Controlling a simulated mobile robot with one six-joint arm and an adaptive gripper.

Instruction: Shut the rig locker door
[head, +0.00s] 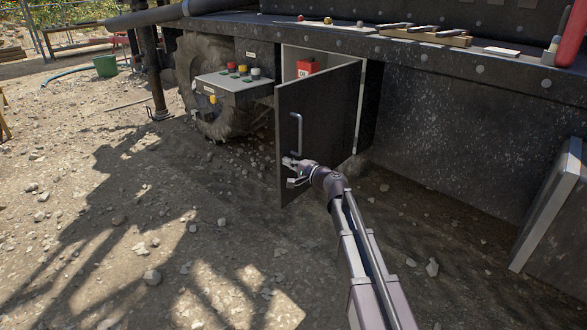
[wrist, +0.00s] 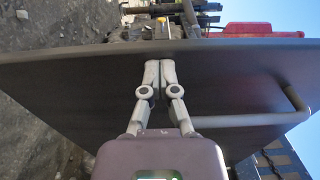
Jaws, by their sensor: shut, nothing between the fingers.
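The locker door (head: 318,125) is a dark panel standing open, swung out from the locker opening under the rig's deck. A metal bar handle (head: 297,134) is on its outer face; it also shows at the right in the wrist view (wrist: 262,119). My gripper (head: 287,170) is in front of the door's lower part, below the handle. In the wrist view my gripper (wrist: 159,64) has its fingers together, with the tips at or very near the door face (wrist: 80,80). I cannot tell whether they touch. The gripper is not on the handle.
A red box (head: 307,67) shows inside the locker (head: 290,55). A button panel (head: 234,88) juts out left of the door, before a large tyre (head: 205,60). Another grey panel (head: 548,205) stands at the right. The stony ground at left is mostly open.

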